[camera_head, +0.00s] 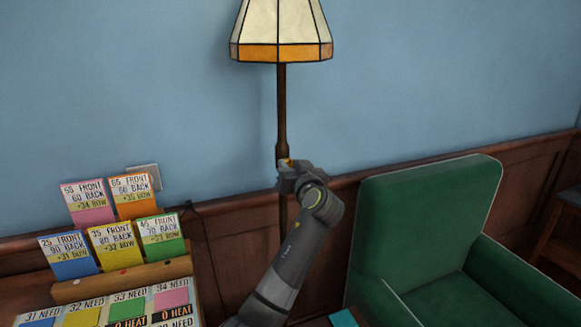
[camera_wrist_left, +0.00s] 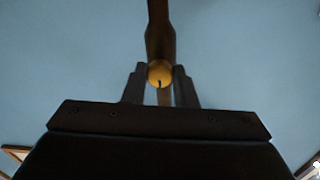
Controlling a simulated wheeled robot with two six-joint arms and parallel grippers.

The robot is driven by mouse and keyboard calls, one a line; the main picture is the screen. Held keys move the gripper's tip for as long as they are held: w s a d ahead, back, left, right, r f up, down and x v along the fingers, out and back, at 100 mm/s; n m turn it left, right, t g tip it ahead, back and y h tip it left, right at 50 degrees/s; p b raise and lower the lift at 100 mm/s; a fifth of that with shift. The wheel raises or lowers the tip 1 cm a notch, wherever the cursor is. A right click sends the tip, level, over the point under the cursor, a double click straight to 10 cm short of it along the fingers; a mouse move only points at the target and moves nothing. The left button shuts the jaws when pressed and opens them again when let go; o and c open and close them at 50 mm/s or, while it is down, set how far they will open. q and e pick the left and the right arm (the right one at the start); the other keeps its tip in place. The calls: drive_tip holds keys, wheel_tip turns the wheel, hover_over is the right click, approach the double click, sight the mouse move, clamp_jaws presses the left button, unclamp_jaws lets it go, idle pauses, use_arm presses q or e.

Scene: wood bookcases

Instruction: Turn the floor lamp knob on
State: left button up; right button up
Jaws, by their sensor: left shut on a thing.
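The floor lamp has a cream and orange paneled shade (camera_head: 281,32) on a dark upright pole (camera_head: 281,100). A small round yellow-orange knob (camera_wrist_left: 160,74) sits on the pole in the left wrist view, with a dark mark on its face. My left gripper (camera_head: 286,163) is at the pole, well below the shade. In the left wrist view its two dark fingers (camera_wrist_left: 159,85) stand on either side of the knob and are shut on it. In the head view the gripper mostly hides the knob. My right gripper is not in view.
A green armchair (camera_head: 425,220) stands to the right of my left arm. A table at the lower left holds a wooden card rack (camera_head: 120,281) with several colored cards. A blue wall (camera_head: 420,70) with wood paneling is behind the lamp.

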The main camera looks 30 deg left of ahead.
use_arm(q)
drive_tip(key=shift+c, duration=1)
